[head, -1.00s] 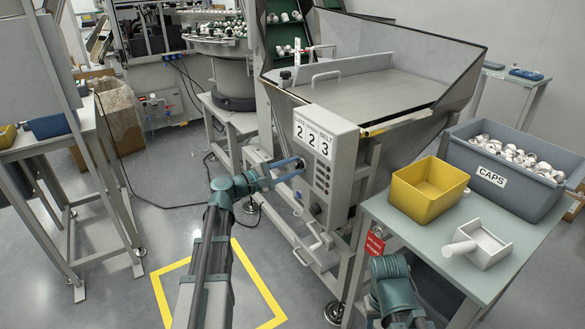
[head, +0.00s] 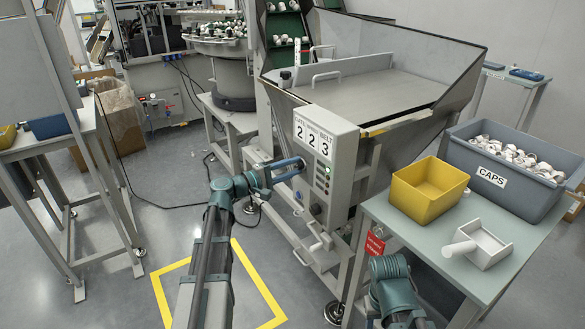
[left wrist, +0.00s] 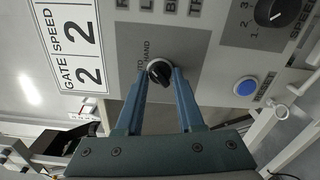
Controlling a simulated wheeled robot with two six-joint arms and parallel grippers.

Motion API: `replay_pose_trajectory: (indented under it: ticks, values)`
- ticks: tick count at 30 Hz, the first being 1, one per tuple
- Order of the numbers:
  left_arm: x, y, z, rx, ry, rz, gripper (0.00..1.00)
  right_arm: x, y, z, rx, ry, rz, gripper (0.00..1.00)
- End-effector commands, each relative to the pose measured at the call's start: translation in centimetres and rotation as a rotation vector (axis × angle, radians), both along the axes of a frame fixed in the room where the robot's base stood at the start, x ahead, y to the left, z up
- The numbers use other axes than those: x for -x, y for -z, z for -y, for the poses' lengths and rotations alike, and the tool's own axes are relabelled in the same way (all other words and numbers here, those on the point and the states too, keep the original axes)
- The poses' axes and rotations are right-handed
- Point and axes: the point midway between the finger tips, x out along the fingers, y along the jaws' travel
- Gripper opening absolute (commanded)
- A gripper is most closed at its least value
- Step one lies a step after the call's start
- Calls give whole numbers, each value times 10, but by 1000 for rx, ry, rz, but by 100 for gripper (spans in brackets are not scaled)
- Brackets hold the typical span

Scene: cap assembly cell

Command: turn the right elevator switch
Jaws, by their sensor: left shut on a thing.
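The grey control box (head: 333,140) with the number cards 2, 2, 3 stands at the front of the hopper. My left gripper (head: 301,164) reaches its front face from the left. In the left wrist view, a black rotary switch knob (left wrist: 160,72) sits on a dark grey plate lettered HAND, with another word partly hidden. My left fingertips (left wrist: 161,75) are shut on the knob from both sides. The knob's pointer looks tilted, and the fingers hide part of it. Part of my right arm shows at the bottom, but its gripper is out of view.
A speed dial (left wrist: 268,12) and a blue button (left wrist: 246,88) are close to the knob. A green lamp (head: 327,170) glows on the box. A table (head: 405,228) with a yellow bin (head: 428,190), a scoop (head: 482,245) and a caps crate (head: 515,185) stands at right.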

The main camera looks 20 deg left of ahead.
Motion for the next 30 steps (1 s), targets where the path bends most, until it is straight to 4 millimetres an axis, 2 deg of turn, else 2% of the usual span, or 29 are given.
replay_pose_trajectory:
  ticks: [8, 9, 14, 23, 26, 30]
  values:
    - [1, 1, 1, -5, 3, -1, 0, 0, 0, 0, 0, 0, 0, 50]
    - [1, 1, 1, -5, 3, -1, 38, 0, 0, 0, 0, 0, 0, 50]
    - [1, 1, 1, -3, 2, -1, 67, 0, 0, 0, 0, 0, 0, 50]
    - [1, 0, 0, -1, 0, 0, 67, 0, 0, 0, 0, 0, 0, 50]
    - [7, 0, -5, -1, -1, -1, 67, 0, 0, 0, 0, 0, 0, 50]
    - [27, 0, -20, -1, -4, -1, 67, 0, 0, 0, 0, 0, 0, 50]
